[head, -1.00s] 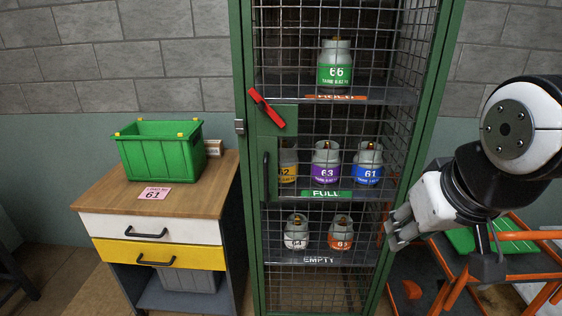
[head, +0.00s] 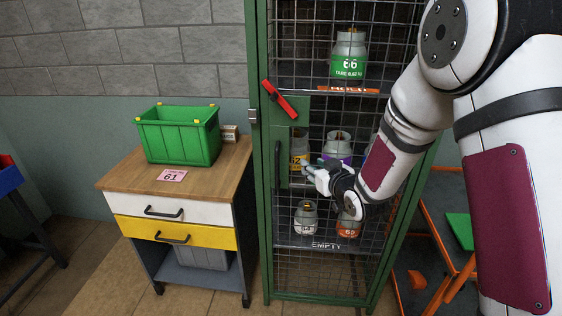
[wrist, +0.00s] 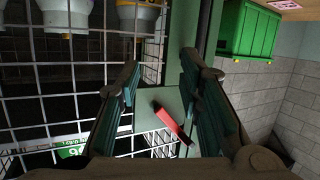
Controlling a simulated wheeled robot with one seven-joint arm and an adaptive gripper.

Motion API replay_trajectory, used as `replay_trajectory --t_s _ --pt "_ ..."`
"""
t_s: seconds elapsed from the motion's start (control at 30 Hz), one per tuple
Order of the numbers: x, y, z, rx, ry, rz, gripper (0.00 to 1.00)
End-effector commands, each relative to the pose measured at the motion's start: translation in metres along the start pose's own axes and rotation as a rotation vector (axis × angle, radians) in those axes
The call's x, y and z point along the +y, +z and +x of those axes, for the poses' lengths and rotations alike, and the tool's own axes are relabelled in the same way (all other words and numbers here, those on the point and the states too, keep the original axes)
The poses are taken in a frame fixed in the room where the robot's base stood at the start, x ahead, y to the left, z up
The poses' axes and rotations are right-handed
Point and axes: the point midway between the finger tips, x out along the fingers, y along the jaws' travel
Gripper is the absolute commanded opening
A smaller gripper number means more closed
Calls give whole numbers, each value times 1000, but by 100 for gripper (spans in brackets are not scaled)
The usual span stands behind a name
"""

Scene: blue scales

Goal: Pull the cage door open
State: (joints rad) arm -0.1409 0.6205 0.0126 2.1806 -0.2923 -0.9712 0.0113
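The green-framed wire mesh cage door (head: 345,268) appears shut. Its green plate (head: 290,118) carries a red latch (head: 279,98), tilted diagonally, and a dark upright handle (head: 278,164) below it. My gripper (head: 308,172) is in front of the mesh, just right of the handle, with its fingers pointing left. The wrist view shows my gripper (wrist: 160,64) open, with nothing visible between the fingers. There, the green plate (wrist: 172,99) and red latch (wrist: 172,124) lie beyond the fingers. The handle cannot be made out in that view.
Several gas cylinders stand on shelves inside the cage, such as a green-labelled one (head: 348,58). A drawer cabinet (head: 150,182) with a green bin (head: 180,134) stands left of the cage. An orange-framed rack (head: 440,250) is at right. Floor in front of the cabinet is clear.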

Motion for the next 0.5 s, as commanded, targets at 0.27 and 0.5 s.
replay_trajectory --t_s 0.27,0.5 --pt "-48 48 21 196 -111 42 33" --pt "-62 61 20 273 -141 64 33"
